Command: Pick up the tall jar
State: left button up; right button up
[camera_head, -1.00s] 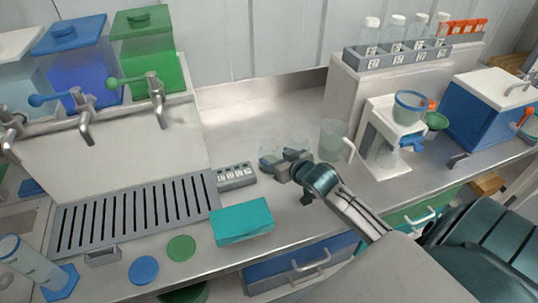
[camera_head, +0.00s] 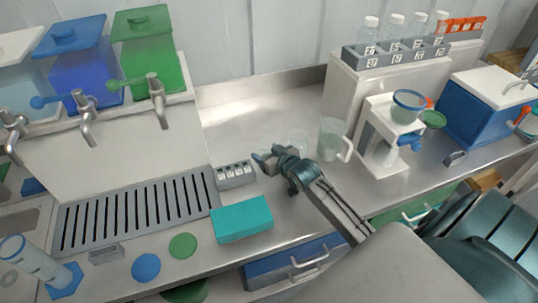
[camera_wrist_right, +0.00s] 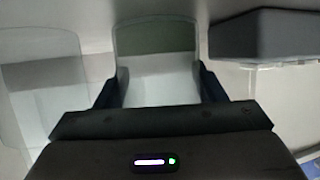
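Two clear glass jars stand on the steel counter, faint in the head view; one (camera_head: 299,138) is just behind my right gripper (camera_head: 268,155). In the right wrist view one clear jar (camera_wrist_right: 158,65) is between the two dark fingers (camera_wrist_right: 158,88), which are spread on either side of it. Contact with its walls cannot be made out. The other clear jar (camera_wrist_right: 38,75) is to the left, outside the fingers. I cannot tell for sure which jar is the tall one. My left gripper is not in view.
A clear mug (camera_head: 331,140) stands to the right. A teal box (camera_head: 241,219) lies in front. The counter behind is clear.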

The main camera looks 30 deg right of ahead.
aim_at(268, 146)
jog(key=shift+r, duration=0.15)
jog(key=shift+r, duration=0.2)
jog(key=r, duration=0.1)
jog(key=r+b, duration=0.1)
jog(key=shift+s+r+b, duration=0.2)
jog(key=shift+r+b, duration=0.1)
jog(key=shift+r, duration=0.05)
jog(key=s+a+b, duration=0.1)
jog(key=s, duration=0.3)
jog(key=s+a+r+b, duration=0.1)
jog(key=s, duration=0.4)
jog(key=s+a+b, duration=0.1)
jog(key=s, duration=0.4)
jog(key=shift+a+r, duration=0.15)
jog(key=shift+a, duration=0.1)
jog(key=shift+s+a+r, duration=0.15)
jog(key=shift+s, duration=0.4)
jog(key=shift+s, duration=0.1)
